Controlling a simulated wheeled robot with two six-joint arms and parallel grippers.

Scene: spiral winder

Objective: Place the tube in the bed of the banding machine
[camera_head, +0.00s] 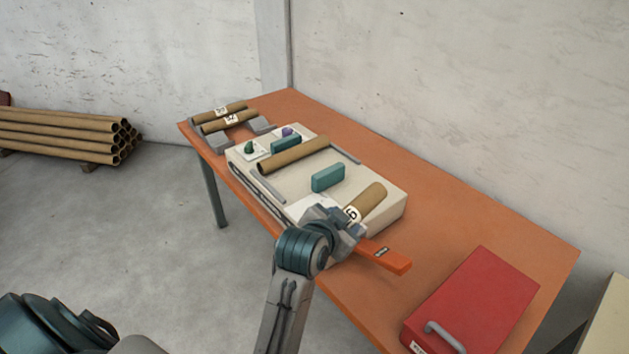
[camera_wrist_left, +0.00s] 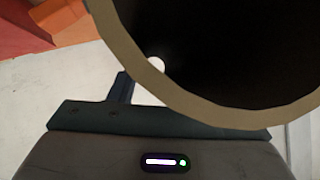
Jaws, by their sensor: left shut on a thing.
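My left gripper (camera_head: 345,228) is shut on a short brown cardboard tube (camera_head: 372,199) with a numbered white label near its end. The tube is over the right part of the cream banding machine (camera_head: 390,222); I cannot tell whether it touches the surface. In the left wrist view, the tube's open round end (camera_wrist_left: 130,70) fills the upper right. On the machine are two teal blocks (camera_head: 327,178), and a longer brown tube (camera_head: 294,155) lies between them. My right gripper is not in view.
The machine stands on an orange table (camera_head: 480,225). Two labelled tubes (camera_head: 223,117) rest on grey supports at the far left end. An orange bar (camera_head: 385,258) sticks out beside my gripper. A red box (camera_head: 475,300) stands at the near right. Long tubes (camera_head: 60,135) are stacked on the floor.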

